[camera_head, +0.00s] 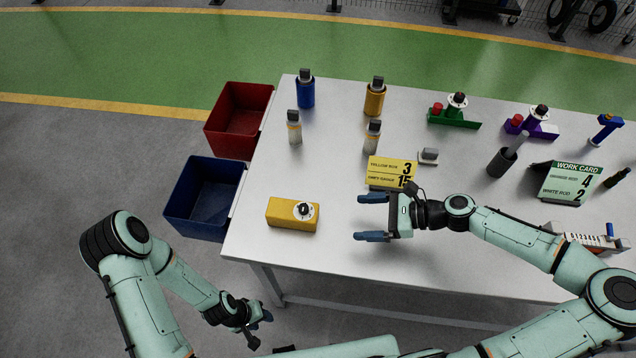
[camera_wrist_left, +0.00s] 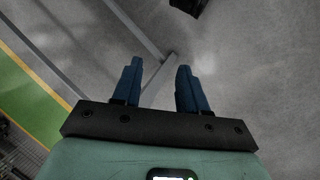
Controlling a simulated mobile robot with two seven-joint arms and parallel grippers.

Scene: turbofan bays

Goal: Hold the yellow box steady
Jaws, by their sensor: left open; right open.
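The yellow box (camera_head: 291,215) lies on the grey table near its front left corner, with a round white dial with a black knob on its top. My right gripper (camera_head: 364,217) is over the table to the right of the box, open and empty, its blue fingers pointing left toward the box with a clear gap between. My left gripper (camera_head: 262,332) hangs low in front of the table, below its edge, apart from the box. In the left wrist view my left gripper (camera_wrist_left: 156,85) shows two spread blue fingers with only grey floor and a table leg beyond them.
A red bin (camera_head: 238,119) and a blue bin (camera_head: 205,197) hang at the table's left edge. A yellow card (camera_head: 391,172) stands behind my right gripper. Several bottles, green and purple holders and a work card (camera_head: 570,182) stand further back and right.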

